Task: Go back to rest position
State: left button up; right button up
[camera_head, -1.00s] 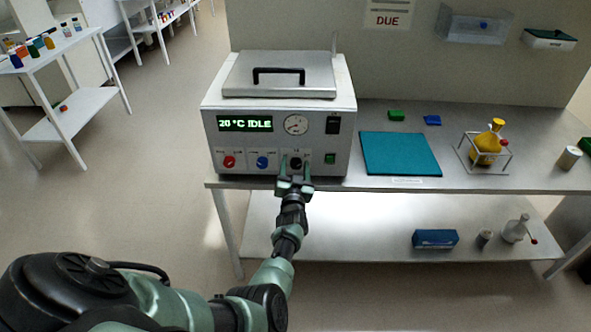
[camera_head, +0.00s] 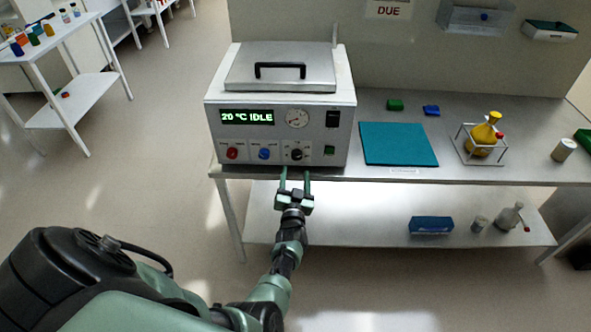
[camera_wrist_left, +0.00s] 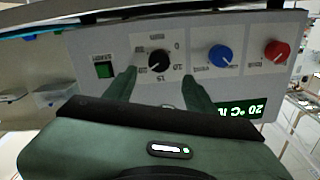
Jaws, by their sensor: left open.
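My left gripper (camera_head: 295,178) is open and empty, just in front of and below the front panel of a white heating device (camera_head: 225,153). In the left wrist view its two fingers (camera_wrist_left: 158,90) stand apart, with the black knob (camera_wrist_left: 159,61) showing beyond and between them. The knob also shows on the panel in the head view (camera_head: 296,154), clear of the fingers. The display (camera_head: 246,117) reads "20 °C IDLE". My right gripper is not in view.
The device stands at the left end of a steel bench (camera_head: 365,175). A teal mat (camera_head: 398,144), a yellow flask (camera_head: 483,136) in a wire stand and a can (camera_head: 563,149) stand to the right. A lower shelf (camera_head: 350,232) holds a blue box (camera_head: 431,225).

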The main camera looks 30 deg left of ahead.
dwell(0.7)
pick_arm(q)
jog(key=s+d+f+m+g+h, duration=0.1)
jog(key=s+d+f+g+h, duration=0.2)
jog(key=s+f, duration=0.5)
jog(key=s+d+f+m+g+h, duration=0.1)
jog(key=s+d+f+m+h, duration=0.15)
jog(key=s+d+f, duration=0.6)
jog(key=s+d+f+m+g+h, duration=0.1)
jog(key=s+f+g+h, duration=0.15)
jog(key=f, duration=0.95)
jog(key=s+d+f+g, duration=0.1)
jog(key=s+f, duration=0.3)
jog(key=s, duration=0.7)
jog(key=s+f+m+g+h, duration=0.1)
jog(key=s+f+g, duration=0.2)
jog(key=s, duration=0.9)
jog(key=s+d+f+g+b, duration=0.1)
jog(key=s+f+g, duration=0.2)
jog(key=s, duration=0.9)
jog(key=shift+s+d+f+g+h, duration=0.2)
jog(key=shift+d+f+g+h, duration=0.15)
jog(key=shift+f, duration=0.45)
jog(key=shift+w, duration=0.1)
